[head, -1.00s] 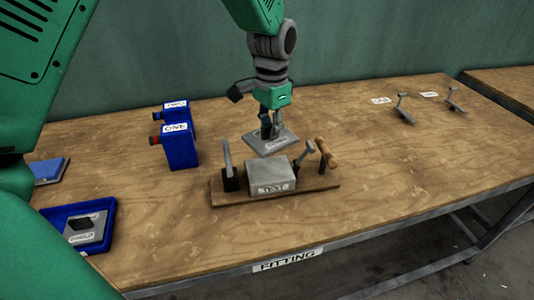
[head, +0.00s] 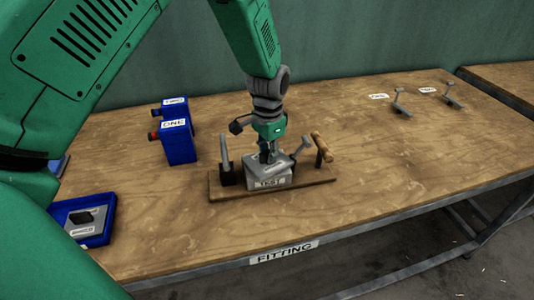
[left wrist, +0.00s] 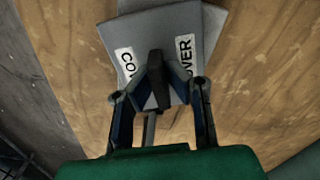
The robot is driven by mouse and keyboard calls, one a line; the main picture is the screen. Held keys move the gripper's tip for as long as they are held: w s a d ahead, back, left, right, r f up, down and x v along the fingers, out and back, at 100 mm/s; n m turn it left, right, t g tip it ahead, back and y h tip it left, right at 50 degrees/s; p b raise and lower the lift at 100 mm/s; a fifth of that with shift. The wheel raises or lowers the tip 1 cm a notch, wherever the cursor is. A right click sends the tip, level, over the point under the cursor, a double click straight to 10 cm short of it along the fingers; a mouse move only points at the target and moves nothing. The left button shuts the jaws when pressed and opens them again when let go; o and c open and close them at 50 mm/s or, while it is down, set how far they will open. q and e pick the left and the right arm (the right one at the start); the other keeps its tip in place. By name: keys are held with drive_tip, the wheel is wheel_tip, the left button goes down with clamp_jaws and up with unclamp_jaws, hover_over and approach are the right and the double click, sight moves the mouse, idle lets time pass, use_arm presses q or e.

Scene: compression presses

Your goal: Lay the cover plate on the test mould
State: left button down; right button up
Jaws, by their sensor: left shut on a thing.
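The grey cover plate (head: 287,162) is over the top of the grey test mould (head: 273,183), which bears a TEST label and sits on a wooden board (head: 222,190). The plate lies low, at or just above the mould top; I cannot tell if they touch. My left gripper (head: 268,156) is shut on the plate's dark upright grip. In the left wrist view the plate (left wrist: 140,32) shows its COVER label on both sides of the fingers (left wrist: 156,85). The plate looks turned relative to the grey block partly seen behind it. My right gripper is not in view.
Upright levers stand left (head: 225,150) and right (head: 303,147) of the mould, with a wooden handle (head: 322,147) further right. Blue boxes (head: 179,143) stand behind left. A blue tray (head: 101,239) holds a grey plate. Two small levers (head: 399,100) stand far right. The right bench is clear.

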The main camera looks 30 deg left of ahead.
use_arm(q)
drive_tip(key=shift+d, duration=0.15)
drive_tip(key=c, duration=1.8)
unclamp_jaws()
drive_tip(key=shift+d, duration=0.1)
drive_tip(key=shift+c, duration=0.2)
drive_tip(key=shift+o, duration=1.3)
drive_tip(key=shift+a+f, duration=0.2)
drive_tip(key=shift+a, duration=0.65)
drive_tip(key=r, duration=1.1)
drive_tip(key=shift+d+r, duration=0.2)
drive_tip(key=shift+d, duration=0.2)
drive_tip(key=shift+a+r, duration=0.25)
drive_tip(key=shift+r, duration=0.25)
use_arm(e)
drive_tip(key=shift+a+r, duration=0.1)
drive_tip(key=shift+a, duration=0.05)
use_arm(q)
drive_tip(key=shift+d, duration=0.3)
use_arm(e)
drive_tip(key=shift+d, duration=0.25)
use_arm(q)
drive_tip(key=shift+r, duration=0.15)
